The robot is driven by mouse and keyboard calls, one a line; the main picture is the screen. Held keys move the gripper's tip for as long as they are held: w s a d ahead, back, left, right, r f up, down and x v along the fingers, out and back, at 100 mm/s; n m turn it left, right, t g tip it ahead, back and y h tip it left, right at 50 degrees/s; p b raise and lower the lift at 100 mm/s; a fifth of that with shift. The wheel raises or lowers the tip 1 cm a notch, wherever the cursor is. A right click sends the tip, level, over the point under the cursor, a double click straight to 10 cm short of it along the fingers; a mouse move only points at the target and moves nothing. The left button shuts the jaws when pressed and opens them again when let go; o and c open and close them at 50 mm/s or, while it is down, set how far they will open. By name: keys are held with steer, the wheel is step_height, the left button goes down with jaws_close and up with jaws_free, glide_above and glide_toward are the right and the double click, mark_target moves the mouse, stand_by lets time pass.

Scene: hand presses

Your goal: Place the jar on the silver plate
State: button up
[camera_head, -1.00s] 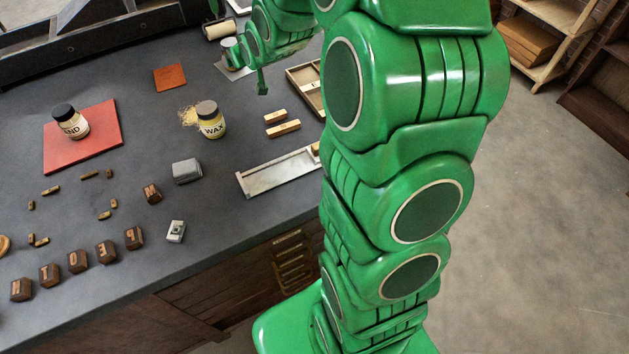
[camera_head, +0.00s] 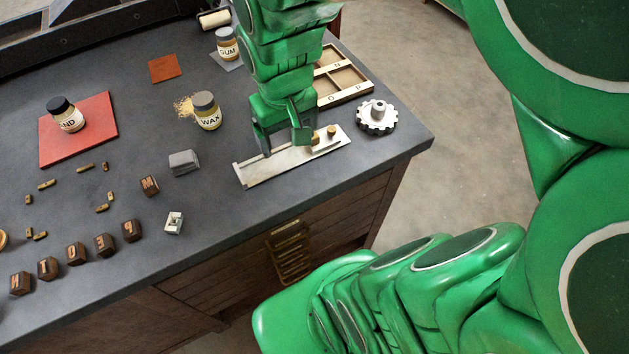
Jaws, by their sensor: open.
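The GUM jar (camera_head: 227,46) is yellow-labelled with a grey lid. It stands upright at the back, and its base appears to be on a small silver-grey plate (camera_head: 233,67), part of which shows in front of it. My gripper (camera_head: 283,143) points down, open and empty, over the metal tray with a raised edge (camera_head: 255,176) to the right, well apart from the jar. Whether the fingertips touch that tray cannot be told. A WAX jar (camera_head: 207,112) with a grey lid stands mid-table. A black-lidded jar (camera_head: 66,115) stands on a red plate (camera_head: 104,126).
A wooden compartment tray (camera_head: 345,92) and a white-and-black gear-like piece (camera_head: 377,117) lie right of my gripper. A brown square (camera_head: 165,68), a grey block (camera_head: 184,162) and several wooden letter blocks (camera_head: 76,253) are on the table. The table's front right edge is near.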

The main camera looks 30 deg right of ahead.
steer(key=s+a+r+g, duration=0.1)
steer(key=s+r+g, duration=0.1)
steer(key=s, duration=1)
steer(key=shift+s+a+g, duration=0.15)
steer(key=shift+s+g, duration=0.15)
steer(key=shift+g, duration=0.1)
